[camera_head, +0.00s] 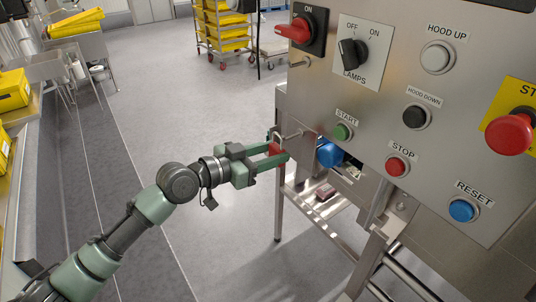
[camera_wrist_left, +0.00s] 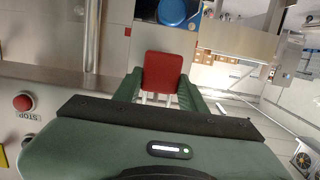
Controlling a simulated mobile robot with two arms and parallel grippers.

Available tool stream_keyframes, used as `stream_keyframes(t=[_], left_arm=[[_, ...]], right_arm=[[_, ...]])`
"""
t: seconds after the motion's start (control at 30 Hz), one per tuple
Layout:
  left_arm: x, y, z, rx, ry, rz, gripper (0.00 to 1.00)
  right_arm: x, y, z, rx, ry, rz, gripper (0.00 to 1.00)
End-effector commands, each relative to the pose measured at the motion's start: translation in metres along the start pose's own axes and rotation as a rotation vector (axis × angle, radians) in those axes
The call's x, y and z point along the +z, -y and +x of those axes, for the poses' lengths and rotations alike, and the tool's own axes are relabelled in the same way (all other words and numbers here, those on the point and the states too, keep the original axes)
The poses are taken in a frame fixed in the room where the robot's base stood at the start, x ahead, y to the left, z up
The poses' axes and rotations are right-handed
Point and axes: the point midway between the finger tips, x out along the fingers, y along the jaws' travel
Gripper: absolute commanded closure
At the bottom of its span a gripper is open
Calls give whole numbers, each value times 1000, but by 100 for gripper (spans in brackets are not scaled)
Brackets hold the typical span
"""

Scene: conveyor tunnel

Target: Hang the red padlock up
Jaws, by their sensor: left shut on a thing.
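The red padlock (camera_head: 274,149) is between the fingers of my left gripper (camera_head: 279,155), which is shut on its body. The padlock's red body also shows in the left wrist view (camera_wrist_left: 162,72), between the green fingers. In the head view its metal shackle points up, close to a short metal peg (camera_head: 291,135) at the left edge of the control panel. I cannot tell whether the shackle is around the peg or only beside it. My right gripper is not in view.
The steel control panel (camera_head: 375,125) fills the right side, with a red ON switch (camera_head: 293,30), a green START button (camera_head: 341,132) and a red STOP button (camera_head: 397,166). Another small peg (camera_head: 300,63) sits below the ON switch. A blue round thing (camera_head: 329,154) is just right of the gripper.

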Motion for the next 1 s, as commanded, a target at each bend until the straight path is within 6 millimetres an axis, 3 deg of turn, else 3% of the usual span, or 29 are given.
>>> stream_keyframes(t=[1.0], left_arm=[[-7, -1, 38, 1, -1, 1, 100]], right_arm=[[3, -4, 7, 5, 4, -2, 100]])
